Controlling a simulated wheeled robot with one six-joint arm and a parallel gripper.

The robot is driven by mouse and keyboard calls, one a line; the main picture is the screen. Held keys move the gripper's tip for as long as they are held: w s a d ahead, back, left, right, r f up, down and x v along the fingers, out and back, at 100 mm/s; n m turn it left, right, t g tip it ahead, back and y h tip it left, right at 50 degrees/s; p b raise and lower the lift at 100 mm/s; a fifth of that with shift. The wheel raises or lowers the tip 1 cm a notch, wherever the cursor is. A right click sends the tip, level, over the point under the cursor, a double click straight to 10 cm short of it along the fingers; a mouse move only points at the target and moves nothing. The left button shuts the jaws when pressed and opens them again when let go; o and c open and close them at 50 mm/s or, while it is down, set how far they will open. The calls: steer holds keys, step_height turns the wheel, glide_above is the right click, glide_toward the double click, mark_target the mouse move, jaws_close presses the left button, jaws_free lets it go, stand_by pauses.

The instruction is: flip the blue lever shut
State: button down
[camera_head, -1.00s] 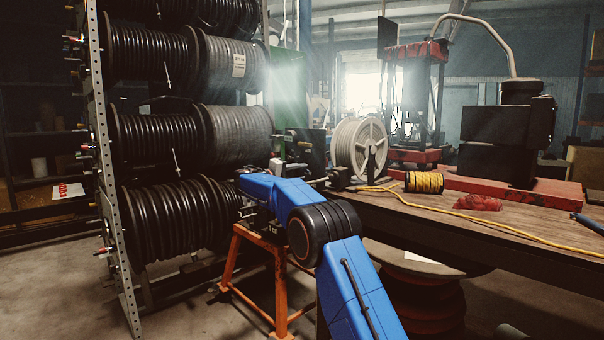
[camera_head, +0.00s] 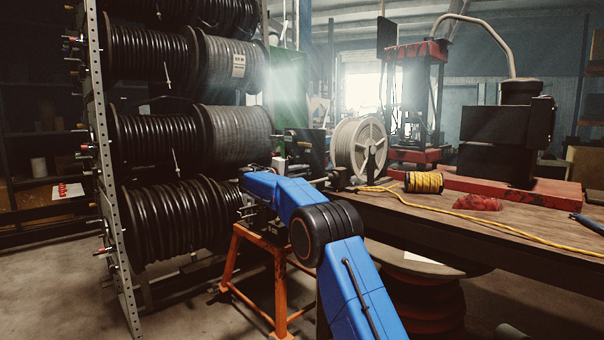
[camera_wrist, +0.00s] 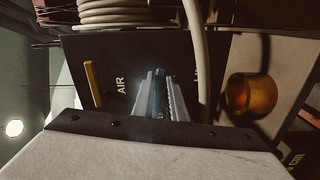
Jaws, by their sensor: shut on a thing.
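The blue lever (camera_wrist: 160,72) shows as a small blue piece between the fingertips of my gripper (camera_wrist: 160,78) in the wrist view. The fingers are close together and shut on it, in front of a dark panel (camera_wrist: 118,60) lettered "AIR". The fingers cover most of the lever, so its angle cannot be told. A yellow lever (camera_wrist: 93,83) stands on the same panel, left of my gripper and apart from it. In the head view my blue arm hides the gripper and the blue lever.
A pale hose (camera_wrist: 196,50) runs just right of my fingers. An orange cylindrical object (camera_wrist: 250,95) lies farther right. In the head view, a reel rack (camera_head: 105,180) stands at left, an orange stand (camera_head: 229,265) below my arm, and a workbench (camera_head: 480,222) at right.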

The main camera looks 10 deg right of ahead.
steer(key=shift+r+n, duration=0.3)
steer(key=shift+n, duration=0.7)
steer(key=c, duration=1.8)
jaws_free()
steer(key=shift+o, duration=0.2)
steer(key=shift+a, duration=0.1)
steer(key=v, duration=1.7)
steer(key=shift+s, duration=0.15)
steer(key=shift+a, duration=0.15)
